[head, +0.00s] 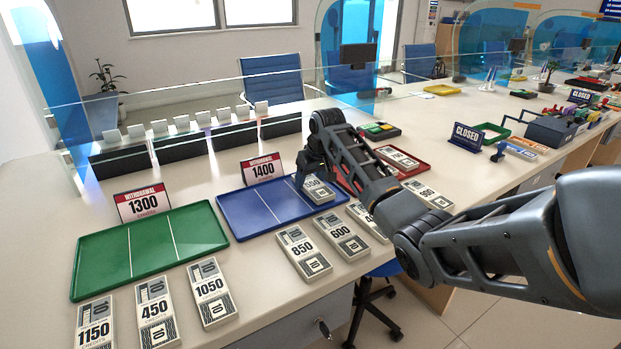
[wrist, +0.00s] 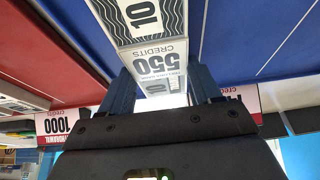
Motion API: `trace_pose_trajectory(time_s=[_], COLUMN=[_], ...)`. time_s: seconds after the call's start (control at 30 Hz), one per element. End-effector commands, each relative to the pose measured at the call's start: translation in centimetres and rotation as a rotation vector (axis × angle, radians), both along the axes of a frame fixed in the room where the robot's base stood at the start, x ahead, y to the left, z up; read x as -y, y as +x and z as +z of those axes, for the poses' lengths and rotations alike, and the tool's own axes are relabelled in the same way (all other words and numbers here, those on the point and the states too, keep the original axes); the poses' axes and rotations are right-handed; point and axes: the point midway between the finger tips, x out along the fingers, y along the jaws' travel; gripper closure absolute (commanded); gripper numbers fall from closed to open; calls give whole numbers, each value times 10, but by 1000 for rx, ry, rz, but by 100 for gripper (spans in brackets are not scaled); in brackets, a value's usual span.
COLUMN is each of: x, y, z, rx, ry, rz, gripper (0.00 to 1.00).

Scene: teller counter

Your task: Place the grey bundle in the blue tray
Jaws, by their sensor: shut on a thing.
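My gripper (head: 309,178) is shut on a grey-and-white bundle (head: 320,193) at the right end of the blue tray (head: 252,212). In the wrist view the bundle (wrist: 152,56) reads 550 credits and sits between both fingers (wrist: 160,92). The blue tray (wrist: 262,35) lies to its right there, with white divider lines. The bundle is over the tray's end compartment, near its edge. I cannot tell whether it touches the tray floor. The 1400 withdrawal sign (head: 263,169) stands behind the blue tray.
A green tray (head: 100,262) with a 1300 sign (head: 143,203) is on the left. A red tray (head: 412,170) holding a bundle is on the right. Several bundles, such as 850 (head: 304,253) and 600 (head: 342,237), lie along the front edge. A glass screen runs behind.

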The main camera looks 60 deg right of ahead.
Motion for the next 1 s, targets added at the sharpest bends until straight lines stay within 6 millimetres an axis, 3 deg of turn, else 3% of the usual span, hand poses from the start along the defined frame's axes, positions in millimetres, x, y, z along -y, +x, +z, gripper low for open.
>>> trace_pose_trajectory(time_s=[0.23,0.27,0.5,0.83,1.0], x=[0,0,0,0,-4], y=[0,0,0,-1,-8], z=[-3,-2,-2,3,27], rx=[0,0,0,1,3], ry=[0,-1,-1,-1,-3], rz=[0,0,0,0,0], gripper=[74,34,12,12,12])
